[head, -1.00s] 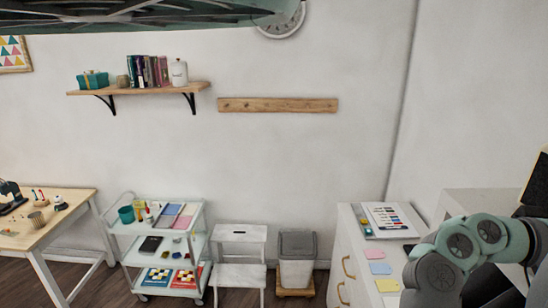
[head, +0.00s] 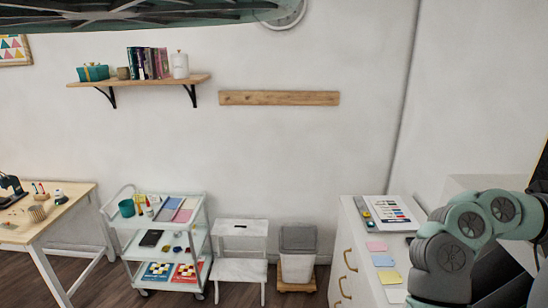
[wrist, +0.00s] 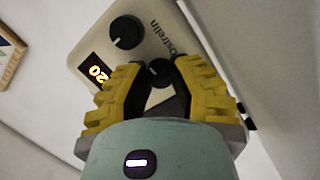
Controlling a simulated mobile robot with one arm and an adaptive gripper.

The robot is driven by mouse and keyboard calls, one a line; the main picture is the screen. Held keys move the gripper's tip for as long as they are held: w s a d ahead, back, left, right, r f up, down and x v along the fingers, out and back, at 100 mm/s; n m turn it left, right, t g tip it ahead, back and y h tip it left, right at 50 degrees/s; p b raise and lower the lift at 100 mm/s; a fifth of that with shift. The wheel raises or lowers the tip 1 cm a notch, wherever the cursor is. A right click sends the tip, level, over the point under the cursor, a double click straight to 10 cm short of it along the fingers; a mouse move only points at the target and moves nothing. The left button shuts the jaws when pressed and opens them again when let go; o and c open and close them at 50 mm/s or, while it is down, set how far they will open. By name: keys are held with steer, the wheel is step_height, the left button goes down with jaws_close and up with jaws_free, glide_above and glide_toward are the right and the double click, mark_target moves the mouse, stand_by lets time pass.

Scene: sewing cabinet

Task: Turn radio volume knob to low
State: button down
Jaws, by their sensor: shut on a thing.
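In the wrist view a cream radio (wrist: 170,32), lettered "ostrelin" as far as I can read, appears tilted. It has a larger black knob (wrist: 126,32), a smaller black knob (wrist: 157,72) and a dark display (wrist: 97,72) with orange digits that look like "20", turned sideways. My gripper (wrist: 157,68) has its yellow fingers on either side of the smaller knob and is shut on it. The fingers partly cover the knob's sides and the display's edge. The pointer mark on the smaller knob is hard to read. The radio and gripper are not visible in the head view.
In the head view my arm is at the right, over a white cabinet (head: 352,250) with a colour chart (head: 390,208) and coloured paper notes (head: 383,261). A bin (head: 297,265), step stool (head: 240,228) and trolley (head: 207,262) stand along the wall. A shelf (head: 140,83) is above.

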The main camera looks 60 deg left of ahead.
steer(key=shift+a+m+b, duration=0.1)
steer(key=shift+m+b, duration=0.3)
steer(key=shift+b, duration=0.1)
steer(key=c, duration=0.7)
jaws_free()
steer(key=shift+c, duration=0.2)
steer(key=v, duration=1.2)
